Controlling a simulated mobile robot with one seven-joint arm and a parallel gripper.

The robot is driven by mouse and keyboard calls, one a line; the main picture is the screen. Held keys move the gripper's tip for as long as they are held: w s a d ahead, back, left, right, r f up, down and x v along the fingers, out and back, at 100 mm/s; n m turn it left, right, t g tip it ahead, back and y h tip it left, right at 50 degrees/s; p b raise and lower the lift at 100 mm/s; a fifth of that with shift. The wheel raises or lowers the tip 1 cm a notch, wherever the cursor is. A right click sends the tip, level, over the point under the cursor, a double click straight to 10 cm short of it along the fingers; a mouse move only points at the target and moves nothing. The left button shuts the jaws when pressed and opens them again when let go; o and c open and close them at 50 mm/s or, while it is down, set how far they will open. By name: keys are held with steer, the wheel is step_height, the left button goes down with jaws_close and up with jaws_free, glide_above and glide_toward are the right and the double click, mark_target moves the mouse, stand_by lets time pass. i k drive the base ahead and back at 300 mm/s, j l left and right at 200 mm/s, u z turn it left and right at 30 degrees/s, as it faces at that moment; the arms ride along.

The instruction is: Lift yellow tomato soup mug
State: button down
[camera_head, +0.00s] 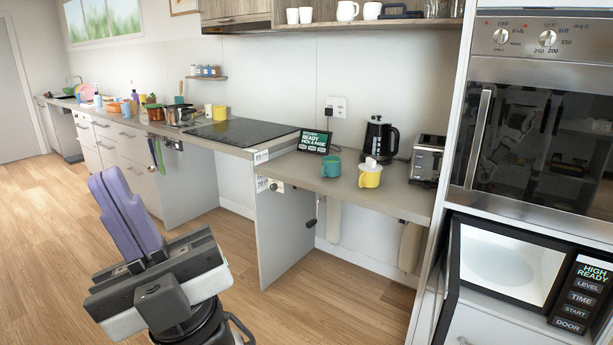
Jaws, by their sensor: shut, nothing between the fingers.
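A yellow mug (370,178) with a white top stands upright on the lower counter (395,199), near its front edge. No soup label can be read on it. A teal mug (331,166) stands just to its left, apart from it. Another yellow mug (219,113) stands farther back, beside the cooktop. My gripper (109,178) is at the lower left of the head view, over the floor, well apart from the mugs. Its purple fingers are shut together with nothing between them.
A black kettle (378,137) and a toaster (427,158) stand behind and right of the yellow mug. A small display (314,141) stands behind the teal mug. A crank handle (311,223) sticks out below the counter. The wooden floor (330,300) ahead is clear.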

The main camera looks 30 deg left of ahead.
mark_target(367, 179)
steer(key=u, duration=0.6)
steer(key=i+j+z, duration=0.1)
steer(key=i+j, duration=0.25)
steer(key=i+j+z, duration=0.1)
steer(key=i+j, duration=0.2)
steer(key=i+j+z, duration=0.1)
steer(key=i+j, duration=0.2)
steer(key=j, duration=0.15)
steer(key=i+j+z, duration=0.1)
steer(key=i+j, duration=0.2)
steer(key=i+j+z, duration=0.1)
steer(key=i+j, duration=0.2)
steer(key=j, duration=0.25)
steer(key=i+j+z, duration=0.1)
steer(key=i+j, duration=0.15)
steer(key=j, duration=0.2)
steer(key=i+j+z, duration=0.1)
steer(key=i+j, duration=0.15)
steer(key=j, duration=0.25)
steer(key=i+j+z, duration=0.1)
steer(key=i+j, duration=0.15)
steer(key=j, duration=0.25)
